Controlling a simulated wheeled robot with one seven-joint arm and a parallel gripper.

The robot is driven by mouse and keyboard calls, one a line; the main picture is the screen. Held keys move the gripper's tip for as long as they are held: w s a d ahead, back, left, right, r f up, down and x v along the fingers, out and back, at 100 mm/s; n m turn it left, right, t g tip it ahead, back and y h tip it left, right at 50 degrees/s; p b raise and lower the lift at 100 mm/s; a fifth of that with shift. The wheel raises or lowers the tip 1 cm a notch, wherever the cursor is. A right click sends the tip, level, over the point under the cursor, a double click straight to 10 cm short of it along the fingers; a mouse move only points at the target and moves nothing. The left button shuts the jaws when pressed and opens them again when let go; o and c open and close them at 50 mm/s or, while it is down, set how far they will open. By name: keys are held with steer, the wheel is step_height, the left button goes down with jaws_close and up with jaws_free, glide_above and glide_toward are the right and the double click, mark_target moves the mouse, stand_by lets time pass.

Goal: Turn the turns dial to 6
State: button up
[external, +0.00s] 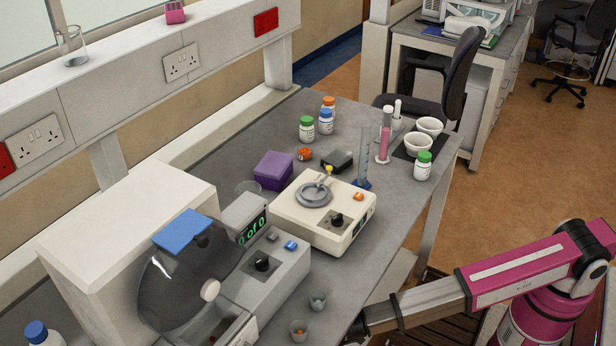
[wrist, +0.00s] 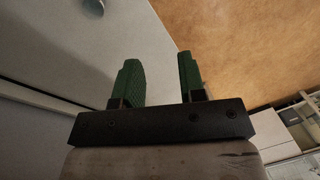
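A grey-white machine (external: 290,290) with a clear round drum (external: 180,285) stands at the near end of the bench. Its green display (external: 252,229) seems to read "0 of 0". A black dial (external: 262,264) sits on its top panel in front of the display; its label and pointer are too small to read. My gripper is low at the bottom of the external view, by the bench's front edge, right of and below the dial, and its tips are hard to make out there. In the wrist view my gripper (wrist: 160,62) has two green fingers apart with nothing between them.
A cream device (external: 325,236) with a round pan and another black knob (external: 337,220) stands behind the machine. Two small cups (external: 299,329) stand near the bench edge. A purple box (external: 273,170) and several bottles are farther back.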

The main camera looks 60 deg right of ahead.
steer(key=s+a+n, duration=0.3)
steer(key=s+a, duration=0.2)
steer(key=a, duration=0.5)
steer(key=s+a+n, duration=0.2)
steer(key=s+a, duration=0.4)
steer(key=a, duration=0.3)
steer(key=s+a+r+n, duration=0.2)
steer(key=s+a+r, duration=0.1)
steer(key=a+r, duration=0.25)
step_height(320, 180, up, 54)
steer(key=m+t+y, duration=0.3)
steer(key=m, duration=0.3)
glide_above(262, 259)
steer(key=s+d, duration=0.1)
steer(key=d, duration=0.3)
steer(key=x, duration=1)
steer(key=shift+s+d+f, duration=0.2)
steer(key=shift+s+f, duration=0.05)
steer(key=shift+f, duration=0.1)
